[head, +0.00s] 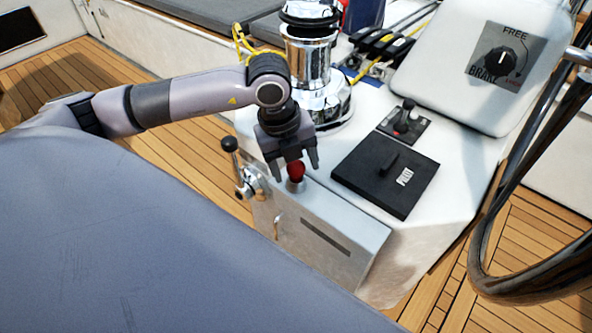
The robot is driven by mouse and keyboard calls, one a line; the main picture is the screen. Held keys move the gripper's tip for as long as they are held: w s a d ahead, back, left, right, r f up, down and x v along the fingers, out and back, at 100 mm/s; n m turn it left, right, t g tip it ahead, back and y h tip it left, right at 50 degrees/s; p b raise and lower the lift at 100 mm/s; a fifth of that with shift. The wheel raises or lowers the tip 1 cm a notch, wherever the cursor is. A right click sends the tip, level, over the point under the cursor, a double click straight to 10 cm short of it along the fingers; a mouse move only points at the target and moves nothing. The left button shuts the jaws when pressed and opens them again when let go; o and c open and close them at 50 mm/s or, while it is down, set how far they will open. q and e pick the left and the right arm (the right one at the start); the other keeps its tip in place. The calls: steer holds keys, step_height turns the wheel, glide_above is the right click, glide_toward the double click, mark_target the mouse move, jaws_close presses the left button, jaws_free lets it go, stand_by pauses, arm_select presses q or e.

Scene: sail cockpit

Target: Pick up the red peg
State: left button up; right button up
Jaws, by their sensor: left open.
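The red peg (296,170) stands in a small metal holder (296,185) on the white console, near the upper edge of a grey box front. Only its rounded red top shows clearly. My left gripper (293,170) points down right at the peg, with a finger on either side of it. The fingers are apart, and whether they touch the peg cannot be told. My right gripper is not in the picture.
A chrome winch (309,65) stands close behind my left gripper. A black lever (230,146) is to its left. A black panel marked PILOT (386,174) and a small joystick (404,120) are to the right. A dark steering wheel rim (487,245) is at far right.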

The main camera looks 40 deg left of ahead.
arm_select(q)
steer(key=c, duration=1.1)
steer(key=shift+r, duration=0.15)
